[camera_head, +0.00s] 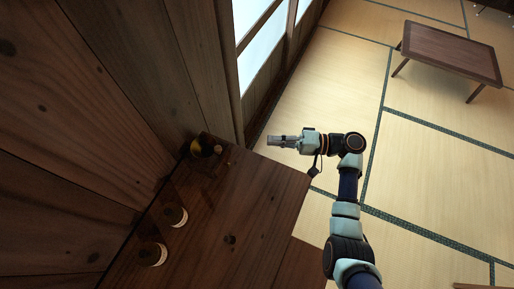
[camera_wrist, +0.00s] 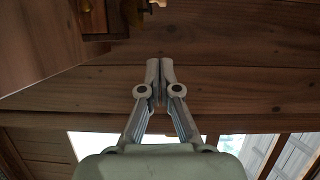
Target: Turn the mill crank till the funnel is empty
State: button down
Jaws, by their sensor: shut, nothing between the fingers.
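What looks like the mill (camera_head: 205,147), a small dark piece with a brassy round top, stands at the far end of the wooden counter by the wall. A small light knob beside it may be its crank; the funnel's contents cannot be made out. In the wrist view, part of a dark wooden body with a brassy fitting (camera_wrist: 133,12) shows at the top edge, cut off. My gripper (camera_head: 271,140) points left toward the mill, apart from it, beyond the counter's right edge. In the wrist view its fingertips (camera_wrist: 160,66) are together and empty.
Two round containers with pale contents or tops, one (camera_head: 175,215) behind the other (camera_head: 152,254), stand on the counter (camera_head: 255,200) near the wall. A low table (camera_head: 452,52) stands on the tatami floor (camera_head: 430,170) at upper right.

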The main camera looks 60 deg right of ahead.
send_near(210, 146)
notch_tip(210, 146, up, 2)
jog(key=w+d, duration=0.2)
jog(key=a, duration=0.3)
jog(key=shift+w+a+r+b, duration=0.15)
jog(key=shift+w+a+b, duration=0.15)
jog(key=shift+a+b, duration=0.05)
jog(key=shift+a+m+p, duration=0.15)
jog(key=shift+m+p, duration=0.15)
